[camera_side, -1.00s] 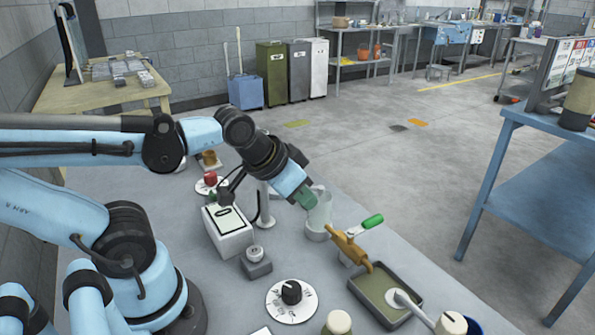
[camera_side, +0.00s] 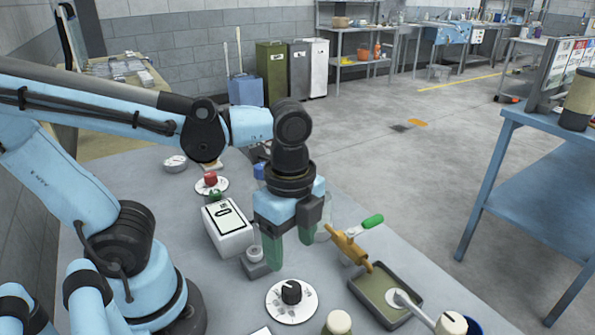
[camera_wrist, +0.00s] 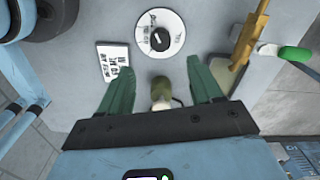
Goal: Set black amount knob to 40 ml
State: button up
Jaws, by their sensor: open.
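The black amount knob (camera_side: 291,291) stands on a round white dial (camera_side: 310,304) at the front of the bench. In the wrist view the black knob (camera_wrist: 159,39) has a white pointer line, on its marked dial (camera_wrist: 177,21); the numbers are too small to read. My gripper (camera_side: 289,255) points down with its green fingers apart and empty, above the bench and behind the knob in the side view. In the wrist view my gripper (camera_wrist: 160,66) has the knob beyond its fingertips, roughly centred between them.
A brass tap (camera_side: 350,248) with a green-tipped handle and a tray (camera_side: 398,318) stand to the right. A white box (camera_side: 228,232) and a red knob (camera_side: 210,178) are to the left. A bottle (camera_side: 338,323) stands close in front of the dial. A printed card (camera_wrist: 115,61) lies beside the dial.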

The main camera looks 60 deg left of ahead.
aim_at(292, 287)
jog(key=shift+f, duration=5.65)
jog(key=c, duration=1.1)
jog(key=shift+o, duration=0.2)
